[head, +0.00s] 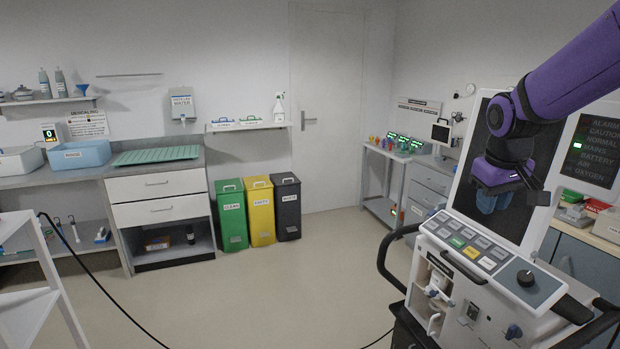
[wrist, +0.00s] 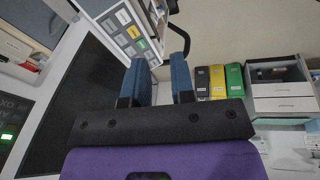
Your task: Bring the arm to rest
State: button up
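My purple arm (head: 580,70) reaches in from the upper right of the head view and bends downward at its end. My gripper (head: 492,203) hangs in front of the ventilator's dark screen, above its button panel. In the wrist view my gripper (wrist: 160,75) shows two blue fingers standing apart, with nothing between them. The gripper is open and empty. The ventilator (head: 475,285) stands at the lower right of the head view, with its screen (head: 465,190) partly hidden behind the arm. I cannot tell the exact gap between gripper and screen.
A black handle (head: 390,260) curves out at the ventilator's left side. A white shelf stand (head: 40,270) is at the left. Green, yellow and black bins (head: 260,205) stand by the back wall. Dark cables cross the floor (head: 270,290), which is otherwise clear in the middle.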

jog(key=s+a+r+m+t, duration=0.1)
jog(key=s+a+r, duration=0.1)
jog(key=s, duration=1)
jog(key=s+a+r+m+t+y, duration=0.1)
jog(key=s+a+r, duration=0.2)
jog(key=s, duration=0.9)
jog(key=shift+s+a+t, duration=0.2)
jog(key=shift+t, duration=0.1)
jog(key=shift+r, duration=0.1)
dwell(1.1)
